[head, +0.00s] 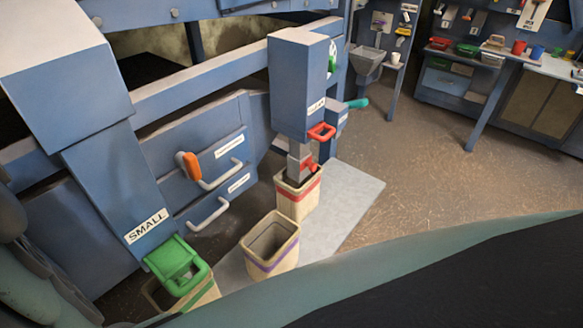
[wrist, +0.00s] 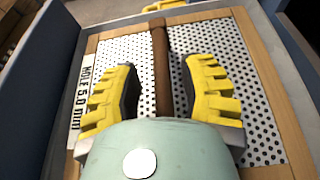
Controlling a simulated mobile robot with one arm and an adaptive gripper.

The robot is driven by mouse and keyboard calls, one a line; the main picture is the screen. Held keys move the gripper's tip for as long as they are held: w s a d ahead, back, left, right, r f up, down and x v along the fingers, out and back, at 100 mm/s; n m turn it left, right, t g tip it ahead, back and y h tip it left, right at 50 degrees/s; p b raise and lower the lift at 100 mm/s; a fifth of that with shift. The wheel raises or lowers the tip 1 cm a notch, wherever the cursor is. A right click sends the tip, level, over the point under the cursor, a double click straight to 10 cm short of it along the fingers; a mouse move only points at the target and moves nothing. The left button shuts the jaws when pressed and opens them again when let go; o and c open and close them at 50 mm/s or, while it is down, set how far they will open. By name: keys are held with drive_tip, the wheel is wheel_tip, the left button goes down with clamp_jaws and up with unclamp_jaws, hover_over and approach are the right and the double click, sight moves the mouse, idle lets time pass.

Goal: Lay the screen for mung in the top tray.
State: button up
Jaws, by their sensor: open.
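In the wrist view a perforated metal screen (wrist: 217,40) in a wooden frame (wrist: 258,60) shows, with the label "HOLE 5.0 MM" (wrist: 84,97) on its left side. A brown bar (wrist: 160,50) runs along its middle. My gripper (wrist: 160,72) is open, its yellow fingers on either side of the bar. In the head view the blue machine has an upper drawer (head: 175,140) and a lower drawer (head: 232,183), both closed. My gripper is not visible there.
A spout marked "SMALL" (head: 125,200) with a green gate (head: 177,262) is at the left. A bucket with a purple band (head: 270,245) and one with a red band (head: 300,200) stand on a pale plate (head: 347,195). Open floor (head: 420,165) lies to the right.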

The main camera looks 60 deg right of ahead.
drive_tip(key=v, duration=1)
drive_tip(key=shift+w+d, duration=0.1)
drive_tip(key=shift+d, duration=0.05)
drive_tip(key=shift+d+r, duration=0.15)
drive_tip(key=shift+d, duration=0.2)
